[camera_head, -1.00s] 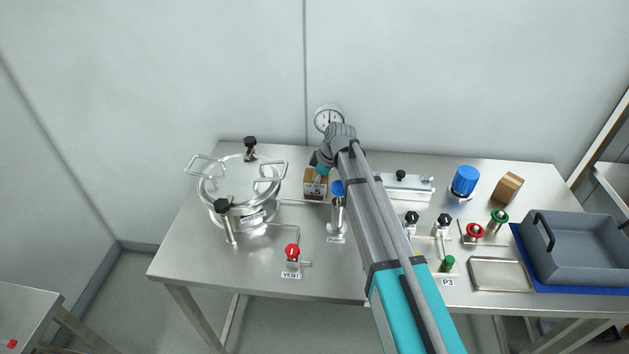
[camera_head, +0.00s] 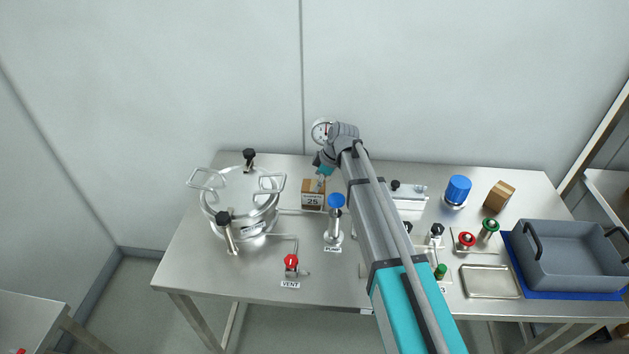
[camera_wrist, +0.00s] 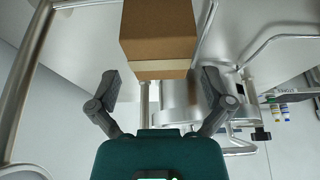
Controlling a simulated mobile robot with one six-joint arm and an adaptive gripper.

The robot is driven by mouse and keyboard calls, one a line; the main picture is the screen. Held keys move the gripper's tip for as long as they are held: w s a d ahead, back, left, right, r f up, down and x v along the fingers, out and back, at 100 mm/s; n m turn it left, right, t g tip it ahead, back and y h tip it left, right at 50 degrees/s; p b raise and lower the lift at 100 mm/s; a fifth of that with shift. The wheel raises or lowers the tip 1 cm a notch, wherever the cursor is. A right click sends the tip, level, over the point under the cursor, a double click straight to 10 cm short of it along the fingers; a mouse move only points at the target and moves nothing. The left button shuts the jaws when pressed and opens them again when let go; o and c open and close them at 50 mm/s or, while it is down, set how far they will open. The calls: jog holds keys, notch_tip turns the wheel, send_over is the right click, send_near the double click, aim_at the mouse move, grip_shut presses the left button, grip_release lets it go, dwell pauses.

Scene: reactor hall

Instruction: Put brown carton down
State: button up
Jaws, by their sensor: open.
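A brown carton (camera_head: 313,194) with a white label stands upright on the steel table, between the pressure vessel and the blue-topped purge valve. In the wrist view the carton (camera_wrist: 158,40) is at the top middle, beyond my fingertips. My gripper (camera_head: 320,173) is just above and behind the carton's top in the head view. In the wrist view my gripper (camera_wrist: 161,88) is open, its two fingers spread wide to either side, with nothing between them. The carton appears clear of the fingers. A second brown carton (camera_head: 499,196) stands at the back right.
The lidded steel vessel (camera_head: 240,203) is close on the left. The purge valve (camera_head: 335,222) is close on the right, and a gauge (camera_head: 321,131) is behind. The red vent valve (camera_head: 291,264) is in front. A grey bin (camera_head: 570,268) sits far right. The table's front left is clear.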

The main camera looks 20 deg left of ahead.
jog(key=p+v, duration=0.6)
jog(key=v, duration=0.1)
jog(key=shift+r, duration=0.15)
jog(key=shift+d, duration=0.1)
dwell(0.9)
jog(key=s+d+m+h, duration=0.1)
jog(key=s+d+m, duration=0.5)
jog(key=d, duration=0.7)
jog(key=s+d+f+m+h, duration=0.1)
jog(key=s+d+m, duration=0.4)
jog(key=d, duration=0.8)
jog(key=s+d+m+t+h, duration=0.1)
jog(key=s+d+m+h, duration=0.1)
jog(key=s+d+m, duration=0.4)
jog(key=d+m, duration=0.3)
jog(key=d, duration=0.4)
jog(key=shift+s+d+f+m, duration=0.25)
jog(key=shift+s+m, duration=0.1)
jog(key=shift+m, duration=0.05)
jog(key=shift+f+b, duration=0.5)
jog(key=shift+f, duration=0.05)
